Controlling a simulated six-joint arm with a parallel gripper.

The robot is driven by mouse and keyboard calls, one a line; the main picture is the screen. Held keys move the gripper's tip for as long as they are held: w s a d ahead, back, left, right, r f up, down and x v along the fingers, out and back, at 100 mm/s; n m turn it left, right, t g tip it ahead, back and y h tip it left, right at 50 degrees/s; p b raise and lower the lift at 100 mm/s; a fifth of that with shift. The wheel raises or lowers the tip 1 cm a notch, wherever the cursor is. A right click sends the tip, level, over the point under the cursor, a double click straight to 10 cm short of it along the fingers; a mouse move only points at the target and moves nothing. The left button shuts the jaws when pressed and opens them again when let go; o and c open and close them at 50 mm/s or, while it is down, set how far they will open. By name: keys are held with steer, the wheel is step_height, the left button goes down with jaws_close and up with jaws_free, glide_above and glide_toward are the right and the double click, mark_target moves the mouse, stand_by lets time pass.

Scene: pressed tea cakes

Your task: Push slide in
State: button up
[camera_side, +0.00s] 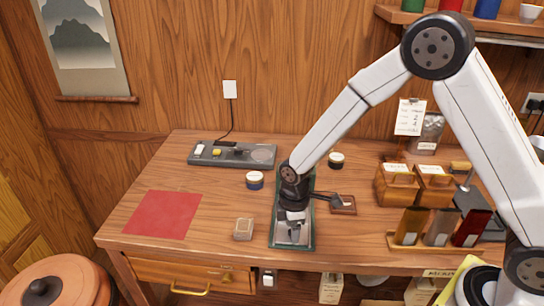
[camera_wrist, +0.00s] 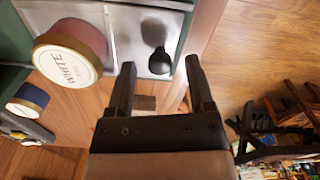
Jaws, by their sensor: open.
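A long dark-green frame (camera_side: 275,240) with a grey metal slide (camera_side: 290,236) lies near the desk's front edge. The metal slide (camera_wrist: 128,25) also shows in the wrist view, with a dark rounded mark or shadow on it. My gripper (camera_side: 294,217) points down over the frame. In the wrist view my gripper (camera_wrist: 160,62) is open and empty, its fingertips over or beside the slide's edge; contact cannot be told.
A blue tin (camera_side: 254,181) stands left of the frame and a dark tin (camera_side: 336,160) behind. A small box (camera_side: 243,229) and red mat (camera_side: 163,214) are left; wooden boxes (camera_side: 398,186) are right.

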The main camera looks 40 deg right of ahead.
jaws_close()
stand_by(1.4)
